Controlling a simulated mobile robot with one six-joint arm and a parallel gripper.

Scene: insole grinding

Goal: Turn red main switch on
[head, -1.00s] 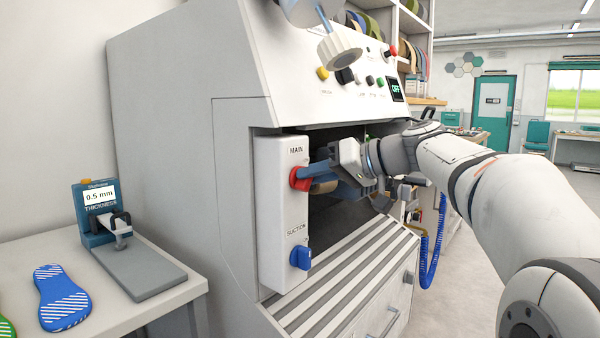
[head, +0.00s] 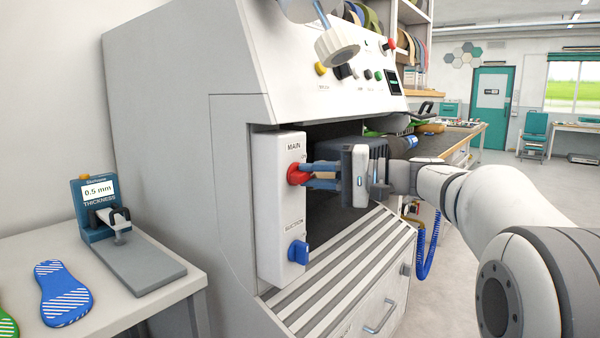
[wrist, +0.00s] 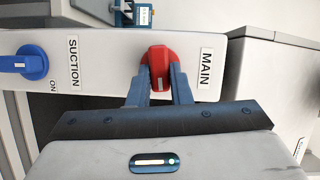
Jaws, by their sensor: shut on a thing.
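The red main switch (head: 297,174) sits under the MAIN label on the white switch panel (head: 283,215) in the head view. My gripper (head: 306,175) reaches it from the right, with its blue fingers shut on the knob. In the wrist view the red main switch (wrist: 158,68) stands between the two fingertips of my gripper (wrist: 159,79), one on each side. The fingers cover parts of the knob's sides. Its white pointer mark shows between them.
The blue suction switch (head: 299,252) is below on the same panel, and shows at left in the wrist view (wrist: 24,62). A thickness gauge (head: 105,215) and a blue insole (head: 62,291) lie on the left table. The machine's striped ledge (head: 340,275) lies below my gripper.

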